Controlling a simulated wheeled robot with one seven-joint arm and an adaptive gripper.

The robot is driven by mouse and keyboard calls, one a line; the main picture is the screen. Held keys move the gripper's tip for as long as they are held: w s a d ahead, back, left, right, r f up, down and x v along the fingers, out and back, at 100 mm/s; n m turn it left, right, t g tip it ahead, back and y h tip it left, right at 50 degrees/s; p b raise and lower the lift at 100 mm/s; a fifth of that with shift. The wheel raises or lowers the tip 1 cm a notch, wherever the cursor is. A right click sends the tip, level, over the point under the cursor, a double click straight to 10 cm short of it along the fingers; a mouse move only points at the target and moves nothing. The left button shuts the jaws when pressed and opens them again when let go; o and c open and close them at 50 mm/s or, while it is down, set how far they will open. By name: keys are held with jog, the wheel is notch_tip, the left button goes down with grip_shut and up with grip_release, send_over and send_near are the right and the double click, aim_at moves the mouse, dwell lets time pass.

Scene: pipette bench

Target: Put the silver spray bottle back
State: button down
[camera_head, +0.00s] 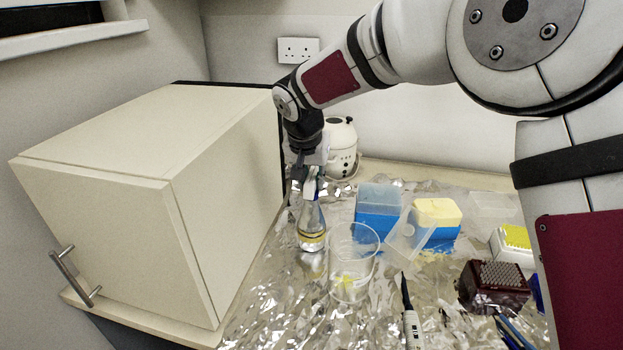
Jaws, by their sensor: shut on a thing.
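The silver spray bottle (311,222) shows below my gripper in the head view. It is clear and silvery with a yellow band, narrow at the neck and upright. My gripper (309,174) points down and is shut on the bottle's top. The fingers hide most of the spray head; a bit of blue and white shows between them. The bottle's base is at or just above the foil-covered bench (270,300); I cannot tell whether it touches.
A cream cabinet (110,200) stands close on the left. A clear beaker (352,265) is just right of the bottle. Behind are a white round device (341,150), a blue box (379,208) and a yellow-topped box (437,212). A pipette (410,315) and dark rack (492,288) lie in front right.

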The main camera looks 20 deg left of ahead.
jog(key=shift+f, duration=0.1)
jog(key=c, duration=1.4)
grip_release()
jog(key=shift+c, duration=0.2)
jog(key=b+v, duration=0.1)
jog(key=v, duration=1.1)
